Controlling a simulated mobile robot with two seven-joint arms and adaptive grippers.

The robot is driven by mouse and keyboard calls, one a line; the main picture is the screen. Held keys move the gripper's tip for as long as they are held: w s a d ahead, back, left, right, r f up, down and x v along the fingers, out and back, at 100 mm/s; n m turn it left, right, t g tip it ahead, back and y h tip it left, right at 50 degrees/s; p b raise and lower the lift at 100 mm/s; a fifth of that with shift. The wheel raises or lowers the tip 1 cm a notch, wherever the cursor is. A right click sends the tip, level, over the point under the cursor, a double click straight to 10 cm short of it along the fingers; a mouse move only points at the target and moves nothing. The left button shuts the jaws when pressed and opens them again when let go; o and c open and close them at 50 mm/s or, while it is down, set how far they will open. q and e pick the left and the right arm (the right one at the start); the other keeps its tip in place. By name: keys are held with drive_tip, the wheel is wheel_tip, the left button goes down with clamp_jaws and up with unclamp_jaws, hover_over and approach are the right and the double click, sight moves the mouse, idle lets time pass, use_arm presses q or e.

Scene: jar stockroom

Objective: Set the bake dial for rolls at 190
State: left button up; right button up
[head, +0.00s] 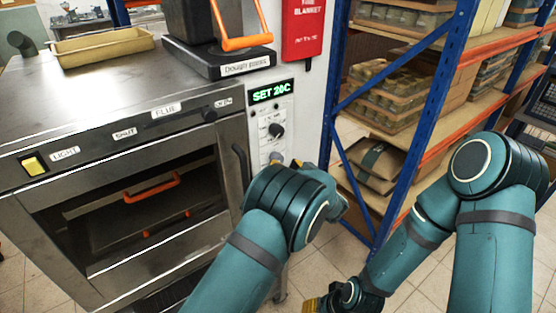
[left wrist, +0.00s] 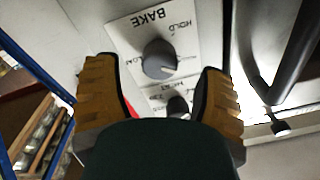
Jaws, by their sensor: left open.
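In the left wrist view the bake dial (left wrist: 159,58) appears upside down, under the word BAKE, between my left gripper's fingers. My left gripper (left wrist: 158,72) is open, and its yellow-tipped fingers seem apart from the dial. In the head view my left gripper (head: 297,164) is mostly hidden by my wrist, below and right of the dial. My right gripper (head: 318,303) shows partly at the bottom edge.
A second knob (left wrist: 178,106) sits beside the bake dial on the panel. The steel oven (head: 110,120) has a dark door handle (head: 240,163) left of the panel. A blue shelf rack (head: 421,125) with jars stands to the right.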

use_arm(q)
drive_tip(key=v, duration=0.8)
drive_tip(key=shift+s, duration=0.15)
drive_tip(key=shift+d, duration=0.15)
